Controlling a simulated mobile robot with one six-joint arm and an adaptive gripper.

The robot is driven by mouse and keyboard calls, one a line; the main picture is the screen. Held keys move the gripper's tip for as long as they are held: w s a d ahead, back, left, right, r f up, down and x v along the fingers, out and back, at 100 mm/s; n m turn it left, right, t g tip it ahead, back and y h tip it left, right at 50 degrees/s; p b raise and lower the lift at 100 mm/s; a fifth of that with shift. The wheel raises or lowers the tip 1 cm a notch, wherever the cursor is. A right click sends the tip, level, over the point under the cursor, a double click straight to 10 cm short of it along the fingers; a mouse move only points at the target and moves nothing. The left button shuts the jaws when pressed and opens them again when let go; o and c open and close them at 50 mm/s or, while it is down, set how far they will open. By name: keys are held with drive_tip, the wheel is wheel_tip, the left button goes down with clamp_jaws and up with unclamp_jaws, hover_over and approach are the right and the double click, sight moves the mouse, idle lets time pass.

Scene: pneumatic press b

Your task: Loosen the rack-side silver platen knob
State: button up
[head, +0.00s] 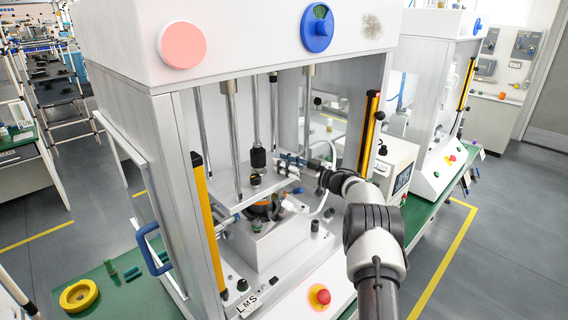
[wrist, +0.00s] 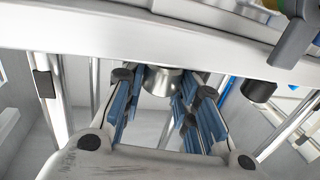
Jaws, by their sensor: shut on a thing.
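The silver platen knob (wrist: 161,80) hangs under the white platen edge in the wrist view. My gripper (wrist: 160,95) has its blue-padded fingers on either side of the knob and is shut on it. In the head view my gripper (head: 291,161) reaches into the press from the right, at the right end of the platen (head: 236,203). The knob cannot be made out in the head view, where my gripper covers that area.
A black knob (wrist: 259,90) sits right of my fingers. Vertical silver rods (head: 231,140) and a black cylinder (head: 258,157) stand close by. Yellow bars (head: 369,133) flank the press opening. A red button (head: 323,297) is at the front. A yellow ring (head: 79,294) lies at left.

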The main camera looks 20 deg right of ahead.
drive_tip(key=shift+n+g+y+b, duration=0.55)
drive_tip(key=shift+n+y, duration=0.15)
drive_tip(key=shift+y, duration=0.1)
drive_tip(key=o, duration=1.1)
drive_tip(key=v, duration=1.2)
